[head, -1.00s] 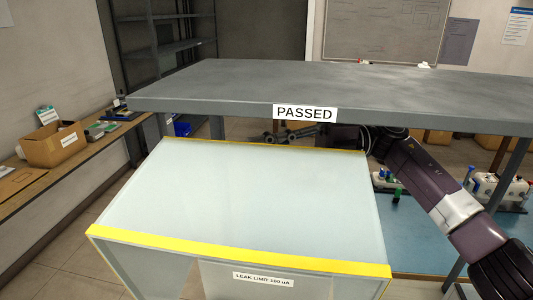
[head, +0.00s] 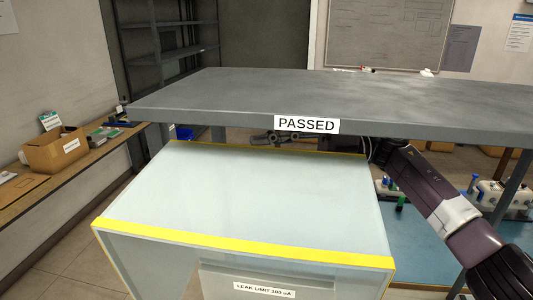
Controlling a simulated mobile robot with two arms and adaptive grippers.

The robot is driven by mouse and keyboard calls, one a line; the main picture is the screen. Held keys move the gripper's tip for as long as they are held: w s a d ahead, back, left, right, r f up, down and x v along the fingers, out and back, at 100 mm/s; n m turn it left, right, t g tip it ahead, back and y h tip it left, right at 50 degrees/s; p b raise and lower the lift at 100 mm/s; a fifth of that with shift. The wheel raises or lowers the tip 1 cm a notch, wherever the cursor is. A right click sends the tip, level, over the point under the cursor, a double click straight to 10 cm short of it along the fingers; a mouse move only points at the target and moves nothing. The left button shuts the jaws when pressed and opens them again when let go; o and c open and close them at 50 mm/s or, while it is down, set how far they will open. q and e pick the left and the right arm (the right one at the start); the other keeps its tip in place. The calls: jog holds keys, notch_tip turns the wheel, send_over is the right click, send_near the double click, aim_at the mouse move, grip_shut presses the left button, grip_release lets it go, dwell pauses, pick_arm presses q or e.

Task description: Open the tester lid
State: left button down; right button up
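The tester lid (head: 245,200) is a pale, see-through cover with yellow strips along its front and back edges. It fills the lower middle of the head view. Below its front strip is a panel with a label (head: 264,290) reading "LEAK LIMIT 100 uA". My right arm comes in from the right and passes under the grey shelf. My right gripper (head: 276,138) shows small and dark just beyond the lid's back edge. Its lower part is hidden by the lid, and I cannot tell whether it touches it or how far its fingers are apart. My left gripper is not in view.
The grey shelf (head: 350,90), labelled "PASSED", overhangs just behind the lid. A side bench at left holds a cardboard box (head: 50,155) and small items. A blue surface (head: 410,230) at right carries several small devices. A dark rack (head: 160,60) stands behind.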

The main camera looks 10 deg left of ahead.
jog(key=v, duration=1.2)
dwell(0.4)
